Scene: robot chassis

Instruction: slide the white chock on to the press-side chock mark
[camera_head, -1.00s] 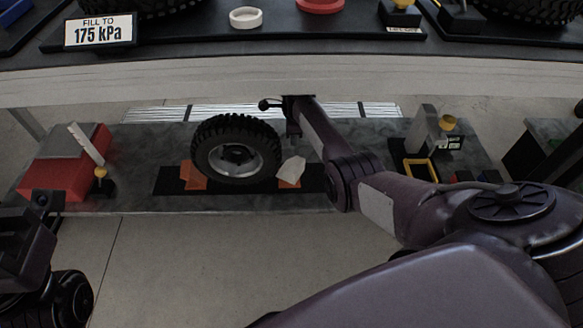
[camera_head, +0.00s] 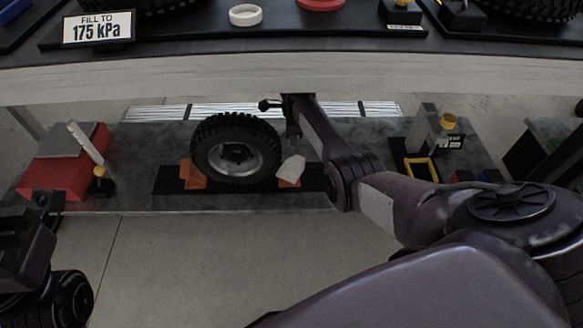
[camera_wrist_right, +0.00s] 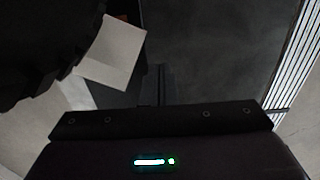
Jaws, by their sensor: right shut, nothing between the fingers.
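The white chock (camera_head: 291,169) is a small wedge at the right foot of the black tyre (camera_head: 236,148), over an orange piece (camera_head: 289,184) on a dark strip (camera_head: 316,179). It also shows in the right wrist view (camera_wrist_right: 116,53), beside the tyre tread. No press-side mark can be made out clearly. My left gripper (camera_head: 42,203) is at the left edge, its jaws unclear.
The table edge (camera_head: 200,78) overhangs the shelf.

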